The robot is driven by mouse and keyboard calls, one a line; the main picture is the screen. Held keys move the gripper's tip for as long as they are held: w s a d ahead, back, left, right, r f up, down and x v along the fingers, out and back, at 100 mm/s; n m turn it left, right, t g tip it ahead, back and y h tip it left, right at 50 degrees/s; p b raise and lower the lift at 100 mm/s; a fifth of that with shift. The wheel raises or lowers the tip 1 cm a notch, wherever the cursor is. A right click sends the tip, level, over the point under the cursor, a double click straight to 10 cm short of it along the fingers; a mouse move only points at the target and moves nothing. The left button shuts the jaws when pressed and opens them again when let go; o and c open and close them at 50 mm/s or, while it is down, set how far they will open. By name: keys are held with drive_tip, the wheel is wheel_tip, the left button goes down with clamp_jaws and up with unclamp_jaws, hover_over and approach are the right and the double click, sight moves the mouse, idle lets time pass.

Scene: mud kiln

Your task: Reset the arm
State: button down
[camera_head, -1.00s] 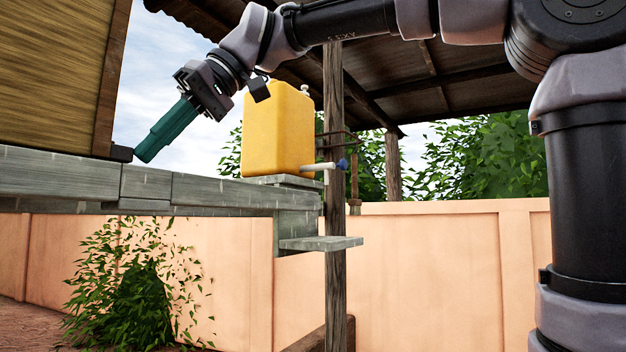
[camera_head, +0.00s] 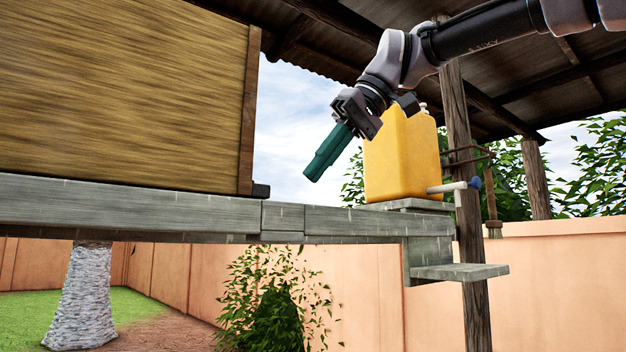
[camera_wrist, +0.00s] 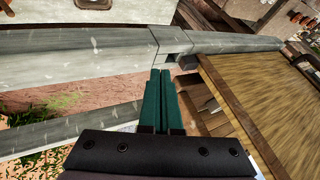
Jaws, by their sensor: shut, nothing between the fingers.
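My gripper (camera_head: 315,174) has teal fingers and points down and to the left in the head view. It hangs in the air above the grey ledge (camera_head: 350,219), to the left of a yellow jerrycan (camera_head: 395,160). In the wrist view my gripper (camera_wrist: 162,75) shows its two teal fingers side by side, closed together with nothing between them. The grey ledge also runs across the top of the wrist view (camera_wrist: 75,60). My arm reaches in from the upper right of the head view.
A wooden panel (camera_head: 120,95) stands on the ledge at left. The jerrycan has a tap (camera_head: 455,187) above a small lower shelf (camera_head: 460,272). A wooden post (camera_head: 466,230) rises behind it to the roof. A bush (camera_head: 275,310) grows below the ledge. A pale tree trunk (camera_head: 82,300) stands at lower left.

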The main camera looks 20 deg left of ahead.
drive_tip(key=w+v, duration=0.1)
drive_tip(key=v, duration=0.6)
drive_tip(key=w+d+f+m+t+h, duration=0.2)
drive_tip(key=w+d+f+m+t, duration=0.45)
drive_tip(key=d+f, duration=0.75)
drive_tip(key=d+f+m+t+h, duration=0.1)
drive_tip(key=d+f+m, duration=0.3)
drive_tip(key=d+f, duration=0.3)
drive_tip(key=d+f+m+t+h, duration=0.1)
drive_tip(key=d+f+m, duration=0.4)
drive_tip(key=d, duration=0.9)
wheel_tip(320, 180, down, 3)
drive_tip(key=shift+f+h, duration=0.1)
drive_tip(key=shift+h, duration=0.5)
drive_tip(key=shift+d, duration=0.1)
